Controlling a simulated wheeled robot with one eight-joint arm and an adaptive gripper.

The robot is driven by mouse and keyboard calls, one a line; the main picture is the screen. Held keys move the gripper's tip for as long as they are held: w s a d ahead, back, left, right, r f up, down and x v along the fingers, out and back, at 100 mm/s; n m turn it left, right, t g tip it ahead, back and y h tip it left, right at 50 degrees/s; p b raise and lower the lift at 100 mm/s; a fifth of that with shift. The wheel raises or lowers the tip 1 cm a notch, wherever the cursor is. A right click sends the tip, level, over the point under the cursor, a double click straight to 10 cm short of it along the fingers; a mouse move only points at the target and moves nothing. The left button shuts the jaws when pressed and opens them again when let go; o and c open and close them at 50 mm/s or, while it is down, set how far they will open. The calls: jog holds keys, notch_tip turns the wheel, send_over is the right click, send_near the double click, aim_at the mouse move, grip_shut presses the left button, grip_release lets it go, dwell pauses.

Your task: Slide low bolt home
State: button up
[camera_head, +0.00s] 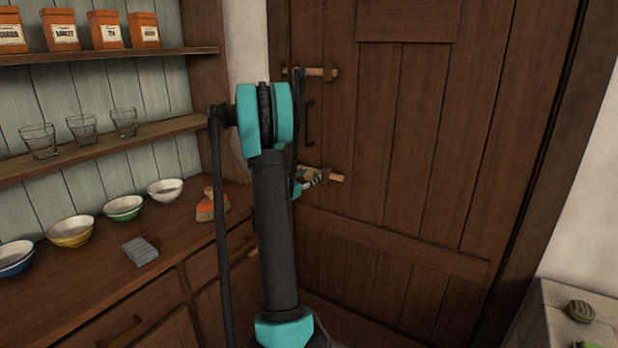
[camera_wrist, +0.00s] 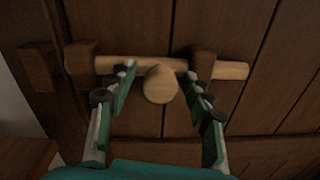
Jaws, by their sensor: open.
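The low bolt is a pale wooden rod (camera_wrist: 232,70) lying level across the dark plank door, with a round knob (camera_wrist: 160,86) at its middle. It runs through a left bracket (camera_wrist: 82,62) and a right bracket (camera_wrist: 202,64), and its right end sticks out past the right one. A dark block (camera_wrist: 37,66) sits apart, left of the left bracket; no rod shows between them. My gripper (camera_wrist: 159,74) is open, one finger on each side of the knob; contact is unclear. In the head view the low bolt (camera_head: 337,178) shows beside my gripper (camera_head: 311,178), partly hidden.
An upper bolt (camera_head: 318,72) and a dark handle (camera_head: 309,124) are on the door (camera_head: 425,140) above. A dresser counter (camera_head: 95,268) with several bowls, a brush (camera_head: 206,210) and a grey block (camera_head: 140,250) stands left. A pale ledge (camera_head: 560,310) is at lower right.

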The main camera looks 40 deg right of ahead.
jog(key=shift+d, duration=0.1)
grip_shut()
dwell(0.3)
jog(key=shift+w+a, duration=0.3)
jog(key=shift+w, duration=0.45)
jog(key=shift+w+a, duration=0.35)
jog(key=shift+w, duration=0.45)
jog(key=shift+w+a, duration=0.3)
jog(key=shift+w, duration=0.45)
grip_release()
jog(key=shift+a, duration=0.1)
